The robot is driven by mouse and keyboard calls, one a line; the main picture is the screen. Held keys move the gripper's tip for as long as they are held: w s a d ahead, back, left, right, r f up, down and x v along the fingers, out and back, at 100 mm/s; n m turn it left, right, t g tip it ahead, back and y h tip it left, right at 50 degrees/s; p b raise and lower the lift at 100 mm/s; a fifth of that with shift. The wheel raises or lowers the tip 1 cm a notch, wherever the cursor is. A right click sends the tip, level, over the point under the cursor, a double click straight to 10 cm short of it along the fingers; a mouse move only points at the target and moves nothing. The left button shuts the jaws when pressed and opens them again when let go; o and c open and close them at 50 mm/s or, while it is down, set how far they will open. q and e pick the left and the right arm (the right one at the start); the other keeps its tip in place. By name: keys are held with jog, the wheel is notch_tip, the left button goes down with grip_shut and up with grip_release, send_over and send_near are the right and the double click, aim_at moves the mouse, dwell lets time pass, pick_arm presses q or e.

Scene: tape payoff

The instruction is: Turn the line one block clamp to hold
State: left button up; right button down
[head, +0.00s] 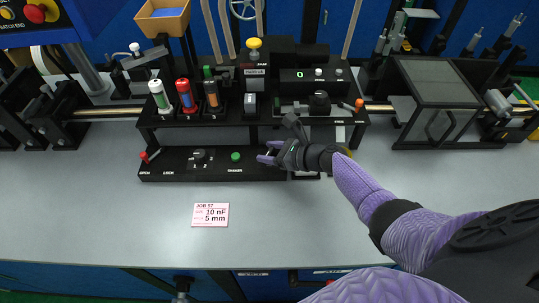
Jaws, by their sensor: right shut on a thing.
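My right gripper (266,157) comes in from the lower right, over the right part of the black front panel (215,176). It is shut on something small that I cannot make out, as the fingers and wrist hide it. A lever with an orange tip (359,104) stands at the right end of the black block rack, above labels that seem to read FREE and HOLD. The gripper is apart from this lever, to its lower left. My left gripper is not in view.
The front panel has a red-tipped lever (144,157) by OPEN and LOCK, a dark selector knob (200,156) and a green button (235,156). A pink job card (210,215) lies on the clear grey bench. A grey box (438,95) stands right.

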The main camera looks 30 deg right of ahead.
jog(key=n+g+y+b, duration=0.2)
jog(key=b, duration=0.1)
jog(key=n+g+y+b, duration=0.1)
jog(key=shift+w+d+f+n+b, duration=0.1)
jog(key=shift+f+n+b, duration=0.15)
jog(key=shift+n+b, duration=0.15)
jog(key=shift+r+n+g+y+b, duration=0.15)
jog(key=shift+n+g+y+b, duration=0.5)
jog(key=shift+b, duration=0.25)
jog(key=shift+r+n+g+b, duration=0.1)
jog(key=shift+n+g+b, duration=0.25)
jog(key=shift+r, duration=0.1)
jog(key=shift+c, duration=0.4)
grip_release()
jog(key=p+v, duration=0.1)
jog(key=v, duration=0.8)
jog(key=shift+d+r, duration=0.1)
jog(key=shift+d, duration=0.25)
